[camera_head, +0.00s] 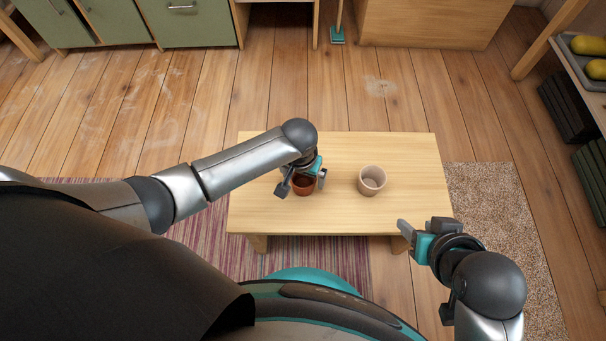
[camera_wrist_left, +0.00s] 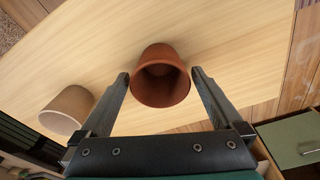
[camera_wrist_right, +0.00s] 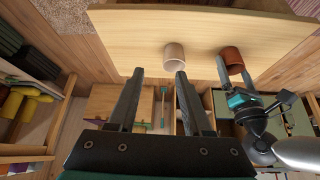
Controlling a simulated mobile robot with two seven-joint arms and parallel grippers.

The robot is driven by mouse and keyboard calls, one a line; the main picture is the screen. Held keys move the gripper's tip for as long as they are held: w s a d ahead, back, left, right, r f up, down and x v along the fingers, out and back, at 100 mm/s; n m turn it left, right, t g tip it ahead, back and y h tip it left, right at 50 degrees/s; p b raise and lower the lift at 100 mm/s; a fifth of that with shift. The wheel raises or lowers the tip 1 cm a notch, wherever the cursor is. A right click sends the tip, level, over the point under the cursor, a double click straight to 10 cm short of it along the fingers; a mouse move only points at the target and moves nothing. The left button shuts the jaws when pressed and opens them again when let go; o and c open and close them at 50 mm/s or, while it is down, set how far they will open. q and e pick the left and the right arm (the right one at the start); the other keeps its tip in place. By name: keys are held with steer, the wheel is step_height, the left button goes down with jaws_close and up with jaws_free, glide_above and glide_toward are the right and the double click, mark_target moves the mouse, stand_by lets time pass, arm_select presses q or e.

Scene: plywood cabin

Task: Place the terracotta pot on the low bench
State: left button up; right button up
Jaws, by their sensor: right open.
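The terracotta pot (camera_head: 303,187) stands upright on the low bench (camera_head: 405,160), left of its middle; it also shows in the left wrist view (camera_wrist_left: 160,88) and the right wrist view (camera_wrist_right: 233,58). My left gripper (camera_head: 306,180) is at the pot, with one finger on each side. In the left wrist view its fingers (camera_wrist_left: 159,76) are open, with a narrow gap to the pot on both sides. My right gripper (camera_head: 408,238) is open and empty, off the bench's near right corner. Its open fingers (camera_wrist_right: 160,78) also show in the right wrist view.
A beige pot (camera_head: 371,181) stands on the bench to the right of the terracotta pot. Green cabinets (camera_head: 190,22) and a wooden box (camera_head: 430,22) stand at the back. A shelf with yellow things (camera_head: 590,45) and dark crates (camera_head: 567,108) are at the right.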

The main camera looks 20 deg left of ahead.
mark_target(303, 177)
arm_select(q)
steer(key=shift+r+p, duration=0.35)
steer(key=shift+r, duration=0.25)
steer(key=r+p, duration=0.1)
steer(key=r, duration=0.1)
steer(key=shift+s+r+p, duration=0.2)
steer(key=shift+r+p, duration=0.1)
steer(key=shift+p, duration=0.1)
steer(key=shift+s+r+p, duration=0.55)
steer(key=shift+r+p, duration=2)
steer(key=shift+r, duration=1.7)
steer(key=s+a+f, duration=0.2)
steer(key=s+f, duration=0.3)
steer(key=s, duration=0.2)
steer(key=s+a+f+m+t, duration=0.1)
steer(key=s+a+f, duration=0.2)
steer(key=s+f, duration=0.2)
steer(key=shift+s+a, duration=0.35)
steer(key=shift+s, duration=0.8)
arm_select(e)
steer(key=s+d+f+g+h, duration=0.1)
steer(key=s+f, duration=0.4)
steer(key=f, duration=0.8)
steer(key=d+g, duration=0.1)
steer(key=g, duration=0.1)
steer(key=shift+g, duration=0.3)
arm_select(q)
steer(key=shift+c, duration=0.2)
arm_select(e)
steer(key=shift+d, duration=0.1)
